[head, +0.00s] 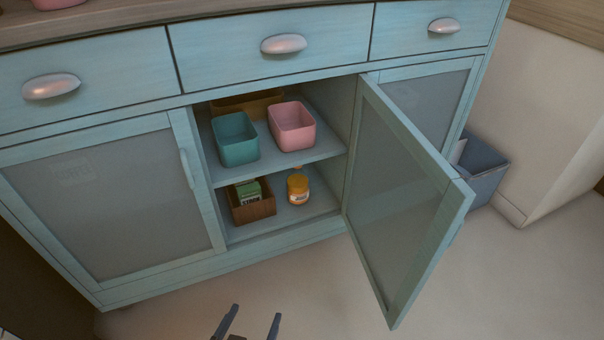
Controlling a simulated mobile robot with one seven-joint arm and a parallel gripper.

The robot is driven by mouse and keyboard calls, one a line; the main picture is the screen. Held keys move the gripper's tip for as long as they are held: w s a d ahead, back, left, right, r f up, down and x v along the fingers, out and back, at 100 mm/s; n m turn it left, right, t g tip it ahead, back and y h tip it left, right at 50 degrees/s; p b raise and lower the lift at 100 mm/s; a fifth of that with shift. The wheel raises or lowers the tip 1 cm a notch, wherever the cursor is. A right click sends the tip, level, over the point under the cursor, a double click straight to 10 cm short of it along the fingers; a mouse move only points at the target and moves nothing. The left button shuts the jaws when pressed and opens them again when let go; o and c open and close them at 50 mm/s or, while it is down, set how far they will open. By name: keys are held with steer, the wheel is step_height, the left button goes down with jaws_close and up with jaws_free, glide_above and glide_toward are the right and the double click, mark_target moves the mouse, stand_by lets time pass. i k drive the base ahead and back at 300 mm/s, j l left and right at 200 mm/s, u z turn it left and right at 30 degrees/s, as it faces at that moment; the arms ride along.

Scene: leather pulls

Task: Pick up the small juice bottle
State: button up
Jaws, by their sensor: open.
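A small bottle with orange contents and a pale label (298,190), the likely juice bottle, stands upright on the lower shelf (318,202) of the blue cabinet, towards the right of the open compartment. Its label is too small to read. My gripper (253,318) is at the bottom edge of the head view, in front of the cabinet and well short of the bottle. Its two fingers are apart with nothing between them.
A brown box (254,209) holding a green carton (248,192) stands left of the bottle. Teal (236,140) and pink (292,127) bins sit on the shelf above. The open door (400,190) juts out at right. The floor (300,280) in front is clear.

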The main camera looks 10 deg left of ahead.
mark_target(297, 182)
steer(key=i, duration=1.15)
